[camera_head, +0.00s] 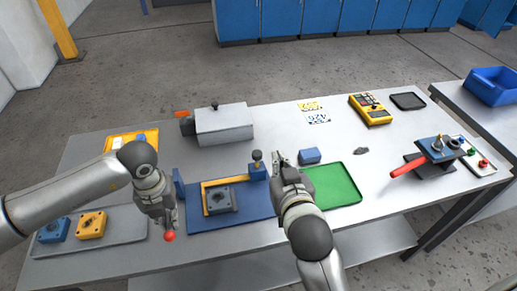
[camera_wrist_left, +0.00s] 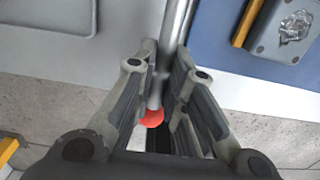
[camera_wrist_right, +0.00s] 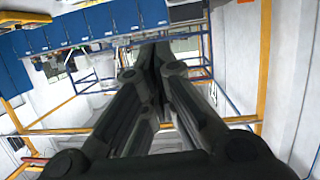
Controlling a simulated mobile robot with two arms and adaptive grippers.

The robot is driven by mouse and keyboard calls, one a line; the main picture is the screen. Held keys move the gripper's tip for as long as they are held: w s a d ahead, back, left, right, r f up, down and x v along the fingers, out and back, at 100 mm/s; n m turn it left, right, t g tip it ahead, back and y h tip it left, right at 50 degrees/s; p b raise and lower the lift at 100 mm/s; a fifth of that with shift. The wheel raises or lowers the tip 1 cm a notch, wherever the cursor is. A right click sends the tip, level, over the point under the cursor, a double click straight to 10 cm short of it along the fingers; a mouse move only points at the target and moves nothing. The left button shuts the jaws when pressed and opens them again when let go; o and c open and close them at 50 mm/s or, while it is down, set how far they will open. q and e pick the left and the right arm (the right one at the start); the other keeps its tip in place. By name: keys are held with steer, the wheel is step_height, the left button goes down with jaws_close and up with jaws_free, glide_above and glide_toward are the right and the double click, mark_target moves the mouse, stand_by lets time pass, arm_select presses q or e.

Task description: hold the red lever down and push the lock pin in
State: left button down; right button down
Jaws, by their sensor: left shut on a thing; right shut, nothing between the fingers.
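The lever, a metal rod (camera_wrist_left: 177,30) with a red ball end (camera_head: 169,236), reaches toward the table's front edge at the left of the blue fixture (camera_head: 240,215). My left gripper (camera_head: 168,222) is shut on the rod just above the ball, which also shows in the left wrist view (camera_wrist_left: 152,118). A dark-knobbed pin (camera_head: 257,156) stands on a blue block at the fixture's back right; I take it for the lock pin. My right gripper (camera_head: 279,158) is shut and empty just right of it, apparently apart. The right wrist view shows its closed fingers (camera_wrist_right: 152,62) against the room.
A grey part (camera_head: 220,199) sits in the fixture's yellow frame. A green tray (camera_head: 334,184) and blue block (camera_head: 309,156) lie right of my right gripper. A valve with a red handle (camera_head: 408,168) stands farther right. A grey box (camera_head: 224,124) stands behind.

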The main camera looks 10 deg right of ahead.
step_height(320, 180, up, 2)
steer(key=a+y, duration=0.1)
steer(key=a, duration=0.1)
glide_above(258, 157)
steer(key=s, duration=0.1)
step_height(258, 157, down, 2)
steer(key=shift+t, duration=0.3)
steer(key=shift+w+f, duration=0.2)
steer(key=shift+f, duration=2)
steer(key=shift+f, duration=1.7)
